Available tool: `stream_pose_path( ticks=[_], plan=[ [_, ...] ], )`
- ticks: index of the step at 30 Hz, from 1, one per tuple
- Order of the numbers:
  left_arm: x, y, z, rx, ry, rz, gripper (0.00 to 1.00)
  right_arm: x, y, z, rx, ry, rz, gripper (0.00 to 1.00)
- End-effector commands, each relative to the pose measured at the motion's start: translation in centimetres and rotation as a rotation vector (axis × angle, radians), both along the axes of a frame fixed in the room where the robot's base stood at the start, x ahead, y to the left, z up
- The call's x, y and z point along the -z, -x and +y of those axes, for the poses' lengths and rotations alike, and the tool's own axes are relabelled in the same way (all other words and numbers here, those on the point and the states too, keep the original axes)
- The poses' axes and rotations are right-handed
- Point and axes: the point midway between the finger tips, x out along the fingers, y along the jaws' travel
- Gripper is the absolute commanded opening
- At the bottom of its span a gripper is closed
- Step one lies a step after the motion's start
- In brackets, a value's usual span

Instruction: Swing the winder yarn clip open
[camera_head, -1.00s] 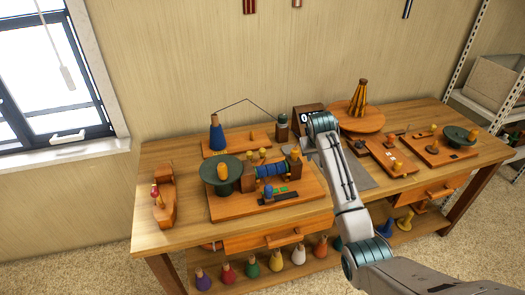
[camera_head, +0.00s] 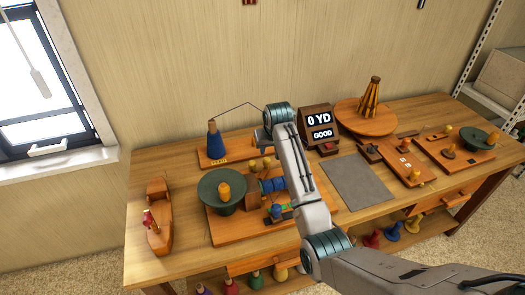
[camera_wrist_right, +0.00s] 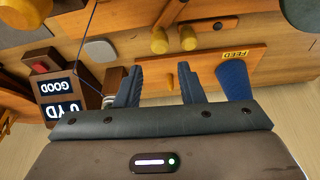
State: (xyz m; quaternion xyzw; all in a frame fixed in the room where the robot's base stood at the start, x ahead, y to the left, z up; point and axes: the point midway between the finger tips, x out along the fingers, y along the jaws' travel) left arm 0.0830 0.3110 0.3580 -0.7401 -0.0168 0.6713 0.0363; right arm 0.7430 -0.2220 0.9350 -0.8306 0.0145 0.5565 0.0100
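The winder (camera_head: 218,232) is a wooden board with a green disc, a yellow knob and a blue spool (camera_head: 272,185). My right arm covers part of it. Two yellow pegs (camera_wrist_right: 160,42) show in the right wrist view. I cannot make out the yarn clip for certain. The blue feed cone (camera_head: 215,147) stands behind the winder, with yarn rising from its tip; it also shows in the right wrist view (camera_wrist_right: 234,80). My right gripper (camera_wrist_right: 161,70) is open and empty, between this cone and a wooden post (camera_wrist_right: 115,78). My left gripper is out of view.
A counter box (camera_head: 317,123) reading "0 YD GOOD" stands right of my right gripper. A grey mat (camera_head: 357,184) lies bare on the table. A wooden holder (camera_head: 158,225) stands at the left.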

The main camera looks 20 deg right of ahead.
Motion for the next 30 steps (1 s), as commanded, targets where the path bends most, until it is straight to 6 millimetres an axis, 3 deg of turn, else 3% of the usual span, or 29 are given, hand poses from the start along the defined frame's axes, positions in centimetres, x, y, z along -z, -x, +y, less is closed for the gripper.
stream_pose_path(
  ticks=[5,21,30],
  plan=[
    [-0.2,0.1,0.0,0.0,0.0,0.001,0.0,0.8,-0.3,0.0,0.0,0.001,0.003,0.35],
    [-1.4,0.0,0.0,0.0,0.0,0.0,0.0,8.7,-3.6,-0.2,0.0,0.001,0.002,0.35],
    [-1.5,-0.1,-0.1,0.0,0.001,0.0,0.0,10.0,-4.1,-0.2,0.0,0.001,0.0,0.35]
  ],
)
